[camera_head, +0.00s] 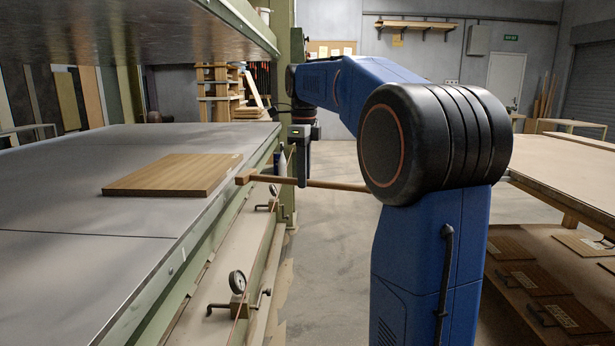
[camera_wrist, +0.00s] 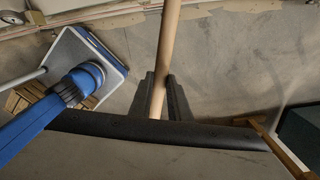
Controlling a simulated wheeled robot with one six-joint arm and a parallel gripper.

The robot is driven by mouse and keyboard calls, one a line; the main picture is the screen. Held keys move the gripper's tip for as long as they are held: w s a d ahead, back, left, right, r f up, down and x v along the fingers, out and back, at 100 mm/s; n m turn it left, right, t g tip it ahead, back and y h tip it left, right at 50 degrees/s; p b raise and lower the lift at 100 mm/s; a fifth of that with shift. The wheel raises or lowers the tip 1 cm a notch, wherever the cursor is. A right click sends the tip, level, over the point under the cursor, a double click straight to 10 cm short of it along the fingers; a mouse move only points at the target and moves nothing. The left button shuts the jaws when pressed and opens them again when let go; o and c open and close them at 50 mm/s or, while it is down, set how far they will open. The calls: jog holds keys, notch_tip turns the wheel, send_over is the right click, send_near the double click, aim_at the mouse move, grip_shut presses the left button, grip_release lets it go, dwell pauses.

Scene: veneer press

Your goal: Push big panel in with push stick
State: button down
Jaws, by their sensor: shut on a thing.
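The big panel (camera_head: 173,175), a flat brown wood board, lies on the grey lower platen (camera_head: 75,205) of the press, close to its right edge. My gripper (camera_head: 303,180) is to the right of the platen, over the aisle, and is shut on the push stick (camera_head: 335,185). The stick is a pale wooden rod held about level, with a small block at its left end. That block is by the platen edge, near the panel's right side; a small gap seems to show between them. In the wrist view the stick (camera_wrist: 169,45) runs between the dark fingers (camera_wrist: 163,95).
The upper platen (camera_head: 130,30) hangs above the lower one with open space between. Dial gauges (camera_head: 237,282) and handles line the press's side ledge. At right stands a table (camera_head: 570,165) with panels (camera_head: 570,315) on its lower shelf. The floor (camera_head: 335,230) between is clear.

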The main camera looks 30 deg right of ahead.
aim_at(244, 172)
jog(key=shift+w+a, duration=2.05)
jog(key=shift+w, duration=0.4)
jog(key=shift+w+a, duration=2.1)
jog(key=shift+w, duration=0.3)
jog(key=shift+w+a, duration=2.05)
jog(key=shift+w, duration=0.4)
jog(key=shift+s+d, duration=0.1)
jog(key=shift+s+d+r, duration=0.5)
jog(key=shift+s+d, duration=0.55)
jog(key=shift+s, duration=0.2)
jog(key=shift+s+d+r, duration=0.55)
jog(key=shift+s+d, duration=0.5)
jog(key=shift+s, duration=0.2)
jog(key=shift+s+d+r, duration=0.5)
jog(key=shift+s+d, duration=0.55)
jog(key=shift+s, duration=0.2)
jog(key=shift+w+d, duration=0.1)
